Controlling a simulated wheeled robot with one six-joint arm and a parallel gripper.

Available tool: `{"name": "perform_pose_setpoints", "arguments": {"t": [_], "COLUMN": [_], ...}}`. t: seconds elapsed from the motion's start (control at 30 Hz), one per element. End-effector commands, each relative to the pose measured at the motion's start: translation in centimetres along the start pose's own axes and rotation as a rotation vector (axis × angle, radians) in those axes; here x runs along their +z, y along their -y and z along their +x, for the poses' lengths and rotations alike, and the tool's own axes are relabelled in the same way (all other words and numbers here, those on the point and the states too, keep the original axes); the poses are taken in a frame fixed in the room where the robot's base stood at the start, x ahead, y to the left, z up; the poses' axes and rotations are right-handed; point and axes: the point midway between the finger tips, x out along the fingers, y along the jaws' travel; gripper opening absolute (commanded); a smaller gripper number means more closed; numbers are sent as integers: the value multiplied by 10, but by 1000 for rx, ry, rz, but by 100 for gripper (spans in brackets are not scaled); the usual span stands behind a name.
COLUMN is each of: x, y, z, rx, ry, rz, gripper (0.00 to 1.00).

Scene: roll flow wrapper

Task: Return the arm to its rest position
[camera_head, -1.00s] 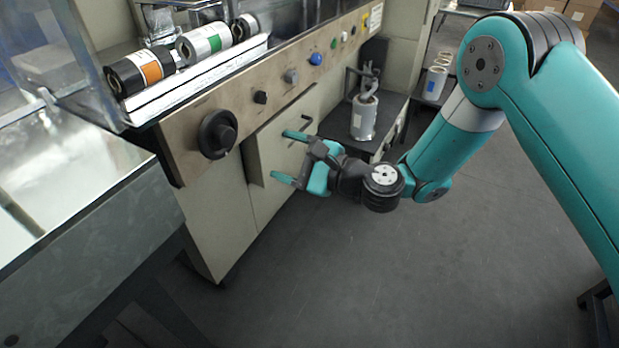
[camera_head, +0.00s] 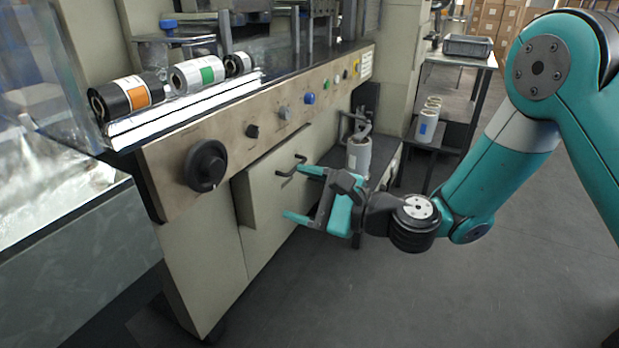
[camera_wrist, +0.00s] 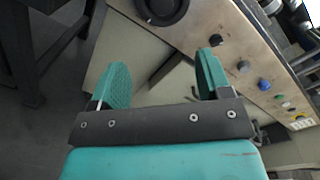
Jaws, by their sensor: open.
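My gripper (camera_head: 300,195) is open and empty in the head view, in front of the machine's lower cabinet door (camera_head: 265,205). Its two teal fingers point left toward the door, near the black door handle (camera_head: 291,166). Whether a fingertip touches the door or handle is unclear. In the wrist view the two fingers (camera_wrist: 161,84) stand apart with nothing between them. My arm reaches in from the right, bent at the elbow.
The machine's control panel (camera_head: 235,135) has a large black knob (camera_head: 206,165) and several buttons. Rolls (camera_head: 198,74) lie on the ledge above. A grey-white cylinder (camera_head: 359,157) stands behind my gripper. A shelf table (camera_head: 459,60) stands at the back right. The floor (camera_head: 400,300) is clear.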

Motion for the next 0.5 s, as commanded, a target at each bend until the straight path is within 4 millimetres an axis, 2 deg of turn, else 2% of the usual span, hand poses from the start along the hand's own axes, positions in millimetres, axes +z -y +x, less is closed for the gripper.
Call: {"name": "perform_pose_setpoints", "arguments": {"t": [0.17, 0.27, 0.37, 0.5], "x": [42, 72, 93, 110], "y": [2, -6, -17, -30], "z": [-12, -33, -65, -121], "rx": [156, 326, 514, 779], "ry": [51, 89, 119, 150], "rz": [-288, -560, -819, -1106], "gripper": [71, 71, 71, 71]}}
